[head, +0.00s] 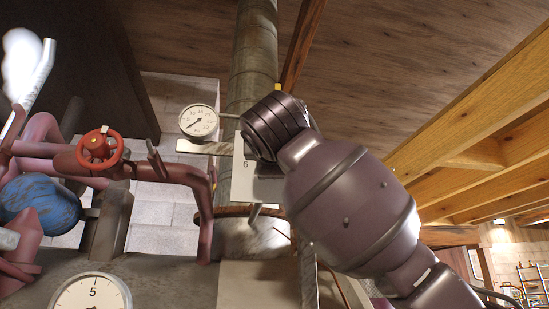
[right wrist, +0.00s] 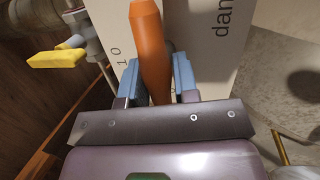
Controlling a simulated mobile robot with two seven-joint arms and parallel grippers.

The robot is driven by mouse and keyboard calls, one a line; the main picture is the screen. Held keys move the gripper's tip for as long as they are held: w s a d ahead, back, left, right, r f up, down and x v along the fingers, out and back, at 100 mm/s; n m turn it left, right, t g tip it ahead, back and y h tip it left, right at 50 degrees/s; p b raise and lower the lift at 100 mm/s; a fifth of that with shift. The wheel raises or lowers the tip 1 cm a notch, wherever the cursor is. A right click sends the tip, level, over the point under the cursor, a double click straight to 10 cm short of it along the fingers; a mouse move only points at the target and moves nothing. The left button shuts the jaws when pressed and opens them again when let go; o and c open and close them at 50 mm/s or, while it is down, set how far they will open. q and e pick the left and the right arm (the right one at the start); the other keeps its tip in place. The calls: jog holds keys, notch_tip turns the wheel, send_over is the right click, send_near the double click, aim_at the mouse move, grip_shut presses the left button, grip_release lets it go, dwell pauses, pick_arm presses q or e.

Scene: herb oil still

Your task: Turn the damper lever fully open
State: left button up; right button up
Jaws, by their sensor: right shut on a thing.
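In the head view my right arm comes in from the lower right to the flue pipe (head: 254,60). There the arm hides the lever and my fingers; part of the plate (head: 245,178) shows a 6. My left gripper is not in view.
A round gauge (head: 199,121) is just left of my right wrist in the head view. A red valve wheel (head: 100,148) and reddish pipes stand further left. A yellow handle (right wrist: 56,59) is at the left in the right wrist view. Wooden beams (head: 480,120) run at upper right.

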jog(key=shift+s+r, duration=0.15)
jog(key=shift+r, duration=0.05)
jog(key=o, duration=0.8)
jog(key=shift+c, duration=0.2)
jog(key=shift+o, duration=0.4)
jog(key=shift+f, duration=0.1)
jog(key=shift+s+f, duration=0.15)
jog(key=s+f+b, duration=0.2)
jog(key=s, duration=0.8)
jog(key=shift+d+b, duration=0.15)
jog(key=shift+b, duration=0.25)
